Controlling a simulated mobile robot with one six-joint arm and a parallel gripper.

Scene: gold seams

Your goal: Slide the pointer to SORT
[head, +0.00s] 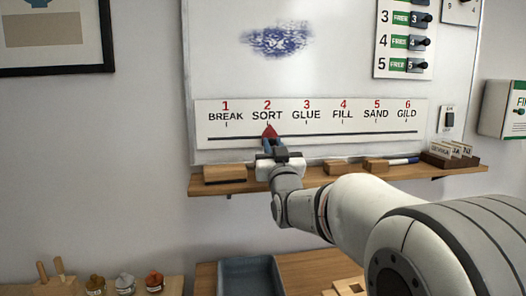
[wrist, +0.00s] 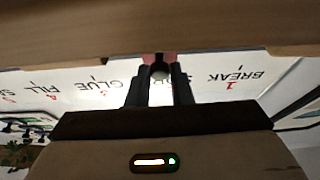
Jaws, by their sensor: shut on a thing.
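The red pointer (head: 269,131) sits on the dark slot of the white step strip (head: 320,143), its tip just below the word SORT (head: 267,116) and its tick. My gripper (head: 270,146) reaches up to the strip from below and is shut on the pointer. The fingers hide part of the word SORT there.
A wooden ledge (head: 240,184) runs just below the strip, close under my gripper. A blue-grey tray (head: 248,272) stands lower down.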

